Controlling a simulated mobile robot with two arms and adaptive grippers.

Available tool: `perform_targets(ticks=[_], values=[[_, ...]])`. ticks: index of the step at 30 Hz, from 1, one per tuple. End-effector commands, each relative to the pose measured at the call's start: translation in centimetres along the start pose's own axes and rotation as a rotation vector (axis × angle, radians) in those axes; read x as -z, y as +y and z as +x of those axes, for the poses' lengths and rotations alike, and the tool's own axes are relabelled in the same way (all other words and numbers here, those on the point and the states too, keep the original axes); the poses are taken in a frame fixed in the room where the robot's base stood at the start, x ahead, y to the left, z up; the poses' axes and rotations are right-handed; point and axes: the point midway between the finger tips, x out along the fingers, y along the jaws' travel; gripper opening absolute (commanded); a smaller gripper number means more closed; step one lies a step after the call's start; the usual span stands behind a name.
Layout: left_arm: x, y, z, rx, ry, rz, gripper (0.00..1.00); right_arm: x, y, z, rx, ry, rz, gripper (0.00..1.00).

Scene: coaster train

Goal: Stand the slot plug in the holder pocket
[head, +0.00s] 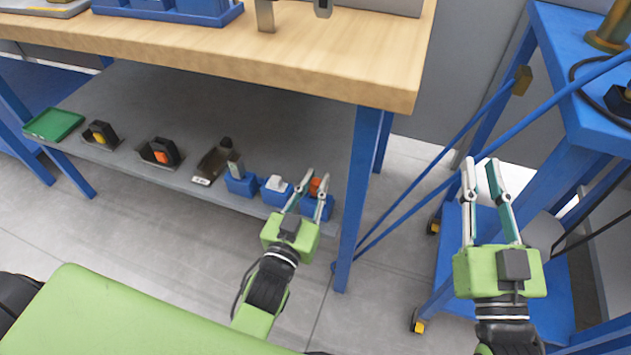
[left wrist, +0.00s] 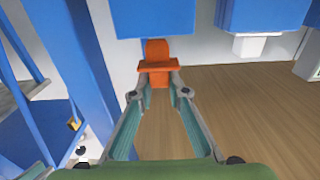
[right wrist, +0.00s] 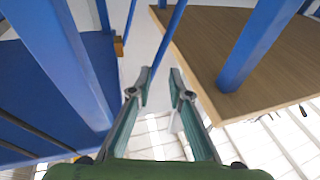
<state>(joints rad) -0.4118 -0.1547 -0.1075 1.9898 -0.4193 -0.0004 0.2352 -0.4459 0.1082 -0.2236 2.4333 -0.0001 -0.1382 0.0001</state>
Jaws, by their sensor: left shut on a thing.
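My left gripper (head: 317,182) is shut on an orange plug (left wrist: 155,50), at the right end of the lower shelf. The plug also shows between the fingertips in the head view (head: 317,186). It is at a blue block (head: 318,208); its lower end is hidden, so I cannot tell whether it sits in the block. Beside it stand a blue block with a white top piece (head: 277,190) and one with a grey upright piece (head: 240,183). I cannot tell which pocket is the holder pocket. My right gripper (head: 480,165) is open and empty, right of the bench.
The lower shelf (head: 215,120) also bears a dark tilted part (head: 214,162), black holders with an orange piece (head: 160,153) and a yellow piece (head: 101,135), and a green tray (head: 54,124). A blue bench leg (head: 362,200) stands close right of my left gripper. The wooden benchtop overhangs the shelf.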

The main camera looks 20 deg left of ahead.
Motion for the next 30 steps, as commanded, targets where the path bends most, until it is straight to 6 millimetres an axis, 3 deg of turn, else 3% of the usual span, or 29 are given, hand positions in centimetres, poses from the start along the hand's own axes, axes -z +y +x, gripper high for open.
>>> perform_targets(ticks=[30], values=[[-0.8,0.0,0.0,0.0,0.001,0.0,0.01,2.3,-0.4,-0.1,0.008,0.115,0.006,0.18]])
